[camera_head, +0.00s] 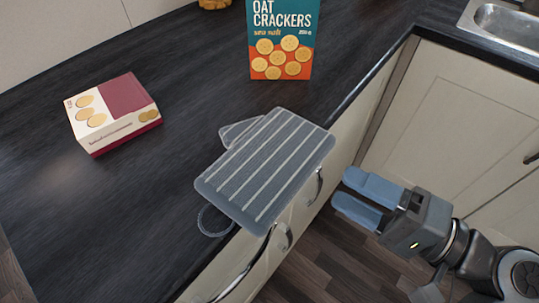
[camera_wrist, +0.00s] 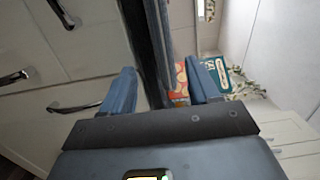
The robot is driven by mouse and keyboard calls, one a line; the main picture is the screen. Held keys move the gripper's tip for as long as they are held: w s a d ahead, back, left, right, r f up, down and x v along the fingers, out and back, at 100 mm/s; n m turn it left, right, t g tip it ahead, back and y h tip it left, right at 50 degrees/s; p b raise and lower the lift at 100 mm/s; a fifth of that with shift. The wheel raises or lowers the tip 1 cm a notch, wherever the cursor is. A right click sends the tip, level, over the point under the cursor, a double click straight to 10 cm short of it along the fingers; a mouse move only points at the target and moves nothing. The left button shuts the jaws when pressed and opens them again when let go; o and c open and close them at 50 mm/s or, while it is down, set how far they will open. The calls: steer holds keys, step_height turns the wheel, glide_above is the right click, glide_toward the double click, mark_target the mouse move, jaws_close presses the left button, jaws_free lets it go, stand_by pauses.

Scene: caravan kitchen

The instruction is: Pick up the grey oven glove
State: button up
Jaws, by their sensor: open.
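The grey oven glove (camera_head: 265,165) has pale stripes, a thumb flap at its upper left and a hanging loop at its lower left. It lies at the front edge of the dark worktop, its right side reaching the edge above the drawer fronts. My gripper (camera_head: 352,198) is open and empty, with blue fingers. It is to the right of the glove and apart from it, out in front of the cabinets. In the wrist view my two fingers (camera_wrist: 163,92) are spread wide with nothing between them in their grip. The glove cannot be made out there.
An oat crackers box (camera_head: 283,40) stands upright behind the glove. A red and white box (camera_head: 113,113) lies to the left. A sink (camera_head: 505,30) is at the far right. Cabinet handles (camera_head: 317,187) stick out below the worktop edge. The worktop at front left is clear.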

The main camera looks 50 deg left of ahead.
mark_target(310, 168)
steer(key=x, duration=0.3)
steer(key=p+x, duration=0.1)
steer(key=x, duration=0.3)
steer(key=shift+s+a+r, duration=0.15)
steer(key=shift+s+r, duration=0.05)
steer(key=shift+s, duration=0.1)
steer(key=shift+c, duration=0.2)
jaws_close()
steer(key=shift+r, duration=0.1)
